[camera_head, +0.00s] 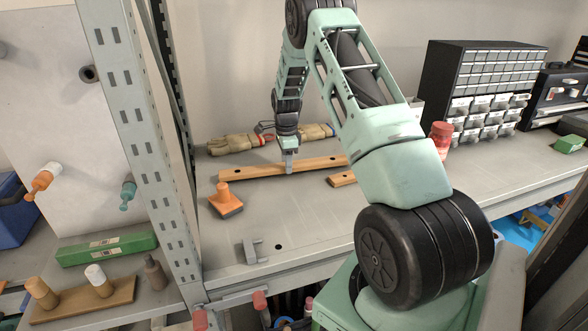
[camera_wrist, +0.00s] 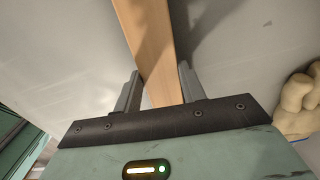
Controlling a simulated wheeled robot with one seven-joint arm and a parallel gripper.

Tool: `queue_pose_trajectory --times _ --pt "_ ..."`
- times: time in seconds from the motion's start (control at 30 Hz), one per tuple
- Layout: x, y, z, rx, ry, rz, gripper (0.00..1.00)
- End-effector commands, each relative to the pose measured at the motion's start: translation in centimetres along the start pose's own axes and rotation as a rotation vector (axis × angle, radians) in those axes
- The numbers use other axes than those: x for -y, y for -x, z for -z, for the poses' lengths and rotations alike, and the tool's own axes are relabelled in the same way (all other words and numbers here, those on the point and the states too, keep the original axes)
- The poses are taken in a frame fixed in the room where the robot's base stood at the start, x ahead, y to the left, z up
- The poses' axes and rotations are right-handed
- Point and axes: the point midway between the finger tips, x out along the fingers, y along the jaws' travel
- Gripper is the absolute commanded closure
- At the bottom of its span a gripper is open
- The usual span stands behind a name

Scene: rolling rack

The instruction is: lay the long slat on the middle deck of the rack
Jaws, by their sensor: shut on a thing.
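The long slat (camera_head: 245,172) is a wooden bar with dark holes near its ends, lying crosswise over the grey deck at the back. It also shows in the wrist view (camera_wrist: 148,40), running between the fingers. My gripper (camera_head: 289,166) is shut on the slat near its middle; its two fingers show on either side of the wood in the wrist view (camera_wrist: 161,82). Whether the slat touches the deck or hangs just above it I cannot tell. A grey perforated upright (camera_head: 140,120) stands to the left; which level is the rack's middle deck is not clear.
Work gloves (camera_head: 235,144) lie behind the slat. A short wooden piece (camera_head: 342,179) and an orange-handled tool (camera_head: 224,198) lie near it. A grey bracket (camera_head: 252,250) is at the front. A red jar (camera_head: 441,133) and drawer cabinet (camera_head: 478,75) stand right. The deck's middle front is clear.

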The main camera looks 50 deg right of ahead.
Motion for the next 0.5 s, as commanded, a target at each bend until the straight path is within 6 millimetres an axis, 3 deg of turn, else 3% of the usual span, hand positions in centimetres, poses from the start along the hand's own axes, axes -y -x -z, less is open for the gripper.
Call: queue_pose_trajectory --times 0.5 --pt "0.0 4.3 0.0 0.0 0.0 0.001 0.88"
